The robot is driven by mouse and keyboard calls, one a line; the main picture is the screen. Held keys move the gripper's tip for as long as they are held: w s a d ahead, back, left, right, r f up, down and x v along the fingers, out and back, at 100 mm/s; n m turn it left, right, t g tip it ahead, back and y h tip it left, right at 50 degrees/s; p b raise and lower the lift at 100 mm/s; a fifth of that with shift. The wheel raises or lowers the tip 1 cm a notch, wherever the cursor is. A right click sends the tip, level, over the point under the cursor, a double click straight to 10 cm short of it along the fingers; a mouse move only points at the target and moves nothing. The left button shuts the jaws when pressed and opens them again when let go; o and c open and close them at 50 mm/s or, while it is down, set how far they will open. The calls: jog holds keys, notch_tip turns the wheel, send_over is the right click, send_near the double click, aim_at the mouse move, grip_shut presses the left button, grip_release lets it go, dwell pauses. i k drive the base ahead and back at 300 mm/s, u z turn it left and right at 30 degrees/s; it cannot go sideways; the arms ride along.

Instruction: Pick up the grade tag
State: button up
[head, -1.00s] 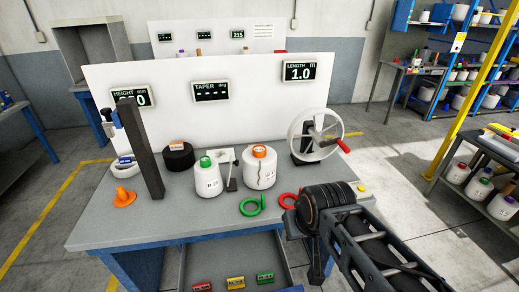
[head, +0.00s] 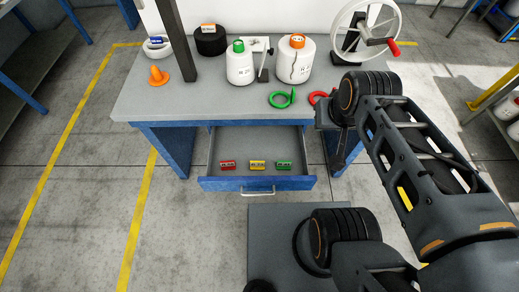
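Three small tags lie in a row in the open drawer (head: 225,140) under the bench: a red one (head: 228,165) on the left, a yellow one (head: 258,165) in the middle and a green one (head: 284,166) on the right. Which of them is the grade tag, I cannot tell. The dark end of my arm, seemingly my gripper (head: 340,150), hangs to the right of the drawer, apart from the tags. Its fingers are too dark and too hidden by the arm to show whether they are open.
On the bench (head: 210,105) stand two white bobbins, with green (head: 240,68) and orange (head: 296,62) tops, and a wheel with a red handle (head: 365,30). Green (head: 282,98) and red (head: 318,97) rings lie near its front edge. Floor left of the drawer is clear.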

aim_at(281, 164)
jog(key=k, duration=1.15)
jog(key=u, duration=0.15)
jog(key=i, duration=0.65)
jog(key=u, duration=0.35)
